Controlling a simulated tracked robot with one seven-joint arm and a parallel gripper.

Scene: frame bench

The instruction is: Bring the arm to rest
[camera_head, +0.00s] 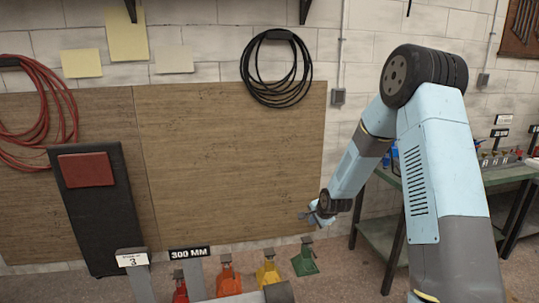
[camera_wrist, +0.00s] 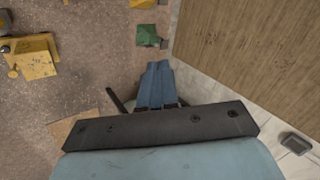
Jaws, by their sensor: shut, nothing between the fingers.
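My arm reaches up on the right of the head view, bends at a dark joint and comes down to the left. My gripper (camera_head: 314,217) hangs at its end in front of the wall, above the floor and left of a green workbench. In the wrist view my gripper (camera_wrist: 160,68) shows blue fingers lying together, with nothing between them. The fingers point toward the floor area near a green piece, apart from it.
Red, orange, yellow and green (camera_head: 304,262) pieces stand in a row at the bottom, near a 300 MM sign (camera_head: 189,253). A black panel (camera_head: 97,215) leans at left. The green workbench (camera_head: 390,180) stands at right. Coiled cables (camera_head: 277,70) hang on the wall.

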